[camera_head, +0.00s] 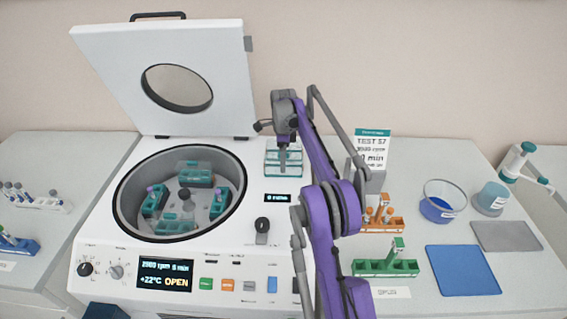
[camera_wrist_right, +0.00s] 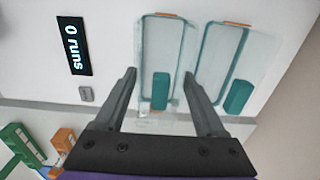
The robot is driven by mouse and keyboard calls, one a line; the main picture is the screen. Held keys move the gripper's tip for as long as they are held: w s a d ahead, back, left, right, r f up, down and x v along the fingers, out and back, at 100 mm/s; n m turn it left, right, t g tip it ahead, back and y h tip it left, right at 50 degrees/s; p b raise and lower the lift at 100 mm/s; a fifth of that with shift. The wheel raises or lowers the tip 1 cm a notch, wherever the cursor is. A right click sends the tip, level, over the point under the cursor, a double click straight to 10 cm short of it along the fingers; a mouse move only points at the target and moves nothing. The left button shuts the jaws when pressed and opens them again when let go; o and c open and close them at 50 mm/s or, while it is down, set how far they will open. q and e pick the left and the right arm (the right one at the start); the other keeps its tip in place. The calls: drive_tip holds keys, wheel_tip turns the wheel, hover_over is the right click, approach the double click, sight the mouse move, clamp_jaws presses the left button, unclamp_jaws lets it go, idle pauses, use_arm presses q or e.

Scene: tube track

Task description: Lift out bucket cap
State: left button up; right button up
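Two clear caps with teal edges lie side by side on the right part of the centrifuge's white top; the wrist view shows a left cap (camera_wrist_right: 162,30) and a right cap (camera_wrist_right: 222,50), and the head view shows them as a clear teal-edged pair (camera_head: 270,157). My right gripper (camera_wrist_right: 160,73) is open, its fingers on either side of the left cap's near part, with no grip visible; in the head view it points down over the caps (camera_head: 283,163). The rotor bowl (camera_head: 122,200) holds several teal buckets (camera_head: 176,227). My left gripper is out of view.
The centrifuge lid (camera_head: 110,60) stands open. My right arm crosses the middle of the view. To the right are an orange rack (camera_head: 385,226), a green rack (camera_head: 370,268), a bowl (camera_head: 440,204), a blue mat (camera_head: 462,270) and a grey mat (camera_head: 505,236). Tube racks stand at left (camera_head: 45,203).

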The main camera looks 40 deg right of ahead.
drive_tip(key=c, duration=0.7)
drive_tip(key=shift+r, duration=0.15)
wheel_tip(320, 180, up, 10)
drive_tip(key=shift+f+p, duration=0.15)
drive_tip(key=shift+p, duration=0.7)
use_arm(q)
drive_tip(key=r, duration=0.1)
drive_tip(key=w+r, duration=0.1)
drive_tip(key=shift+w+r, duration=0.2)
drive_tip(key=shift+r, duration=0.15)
use_arm(e)
drive_tip(key=shift+s, duration=0.1)
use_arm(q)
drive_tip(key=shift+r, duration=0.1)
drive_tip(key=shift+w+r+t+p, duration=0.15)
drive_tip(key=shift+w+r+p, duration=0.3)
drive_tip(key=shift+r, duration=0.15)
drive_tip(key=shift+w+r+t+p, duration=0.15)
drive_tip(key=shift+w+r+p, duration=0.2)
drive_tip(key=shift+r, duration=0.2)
use_arm(e)
wheel_tip(320, 180, up, 5)
